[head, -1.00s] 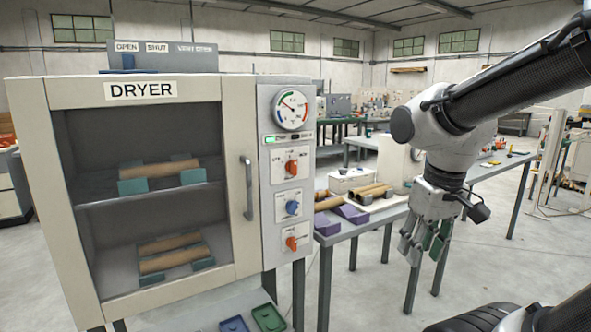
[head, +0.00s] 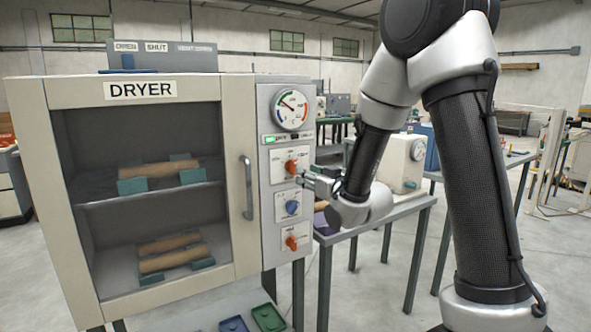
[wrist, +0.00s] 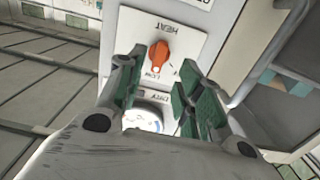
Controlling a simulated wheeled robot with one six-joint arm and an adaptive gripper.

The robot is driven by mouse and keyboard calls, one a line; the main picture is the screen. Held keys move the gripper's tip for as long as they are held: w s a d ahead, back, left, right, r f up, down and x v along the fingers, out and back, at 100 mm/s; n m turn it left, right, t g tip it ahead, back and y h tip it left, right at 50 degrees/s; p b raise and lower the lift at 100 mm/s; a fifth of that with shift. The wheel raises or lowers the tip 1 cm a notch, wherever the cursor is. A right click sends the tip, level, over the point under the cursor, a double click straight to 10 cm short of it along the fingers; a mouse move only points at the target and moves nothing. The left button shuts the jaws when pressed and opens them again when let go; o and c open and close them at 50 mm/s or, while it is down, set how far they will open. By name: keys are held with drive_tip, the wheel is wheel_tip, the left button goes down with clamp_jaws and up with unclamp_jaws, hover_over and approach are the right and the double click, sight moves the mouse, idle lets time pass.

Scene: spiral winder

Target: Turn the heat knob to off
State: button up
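In the wrist view an orange heat knob (wrist: 158,56) sits on a white plate (wrist: 182,30) marked HEAT, with LOW lettered below the knob. The knob shows between and beyond my gripper's (wrist: 160,72) green-padded fingers, which are spread apart and hold nothing. In the head view my gripper (head: 303,180) points left at the dryer's control panel (head: 268,220), close to the upper orange knob (head: 291,167) and just above the blue knob (head: 292,207). The plate lettering is too small to read there, and I cannot tell whether the fingers touch anything.
A lower orange knob (head: 291,243) and a round gauge (head: 292,110) share the panel. The closed dryer door has a vertical handle (head: 248,187) left of the knobs. A table (head: 400,212) with a cream machine (head: 403,162) stands right of the dryer, beside my arm.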

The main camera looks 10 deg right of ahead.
sight(292, 167)
drive_tip(key=x, duration=0.7)
drive_tip(key=shift+w+r, duration=0.25)
drive_tip(key=shift+w, duration=0.15)
clamp_jaws()
